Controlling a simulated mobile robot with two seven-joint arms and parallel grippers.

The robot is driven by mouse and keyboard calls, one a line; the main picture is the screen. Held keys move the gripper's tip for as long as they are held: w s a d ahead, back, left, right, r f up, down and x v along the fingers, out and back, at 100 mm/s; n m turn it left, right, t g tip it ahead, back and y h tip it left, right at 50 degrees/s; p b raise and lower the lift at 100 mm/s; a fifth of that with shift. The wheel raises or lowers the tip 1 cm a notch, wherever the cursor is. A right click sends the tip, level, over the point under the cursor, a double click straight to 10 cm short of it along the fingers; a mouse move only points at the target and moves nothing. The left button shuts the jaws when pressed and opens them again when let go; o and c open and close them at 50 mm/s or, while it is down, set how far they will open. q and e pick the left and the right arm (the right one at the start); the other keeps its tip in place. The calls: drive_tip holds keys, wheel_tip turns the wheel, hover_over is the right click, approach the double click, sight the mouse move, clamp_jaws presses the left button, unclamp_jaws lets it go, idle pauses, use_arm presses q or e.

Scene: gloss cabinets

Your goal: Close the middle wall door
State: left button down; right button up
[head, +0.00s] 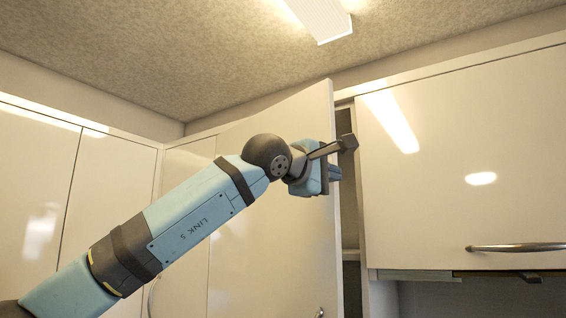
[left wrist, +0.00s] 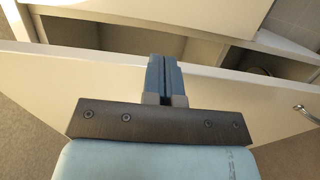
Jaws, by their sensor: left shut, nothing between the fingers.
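The middle wall door (head: 272,115) is a glossy cream panel standing open, swung out from its cabinet. A narrow strip of the dark interior (head: 348,200) shows past its right edge. My left gripper (head: 334,173) is shut and empty, in front of the door near its free right edge. In the left wrist view the shut blue fingers (left wrist: 166,75) overlap the door panel (left wrist: 60,80), and the open cabinet shelves (left wrist: 205,50) lie beyond it. I cannot tell whether the fingers touch the door. The door's handle (left wrist: 305,113) shows at the right there. My right gripper is not in view.
A closed wall door (head: 470,150) with a bar handle (head: 515,247) is on the right. Closed doors (head: 35,160) line the left wall. A lamp (head: 322,18) hangs on the ceiling above. Open space lies below the right cabinet.

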use_arm(q)
drive_tip(key=w+d+n+t+y, duration=0.1)
drive_tip(key=w+d+y, duration=0.1)
drive_tip(key=w+d, duration=0.3)
drive_tip(key=shift+w+n+t, duration=0.25)
drive_tip(key=shift+n+t, duration=0.15)
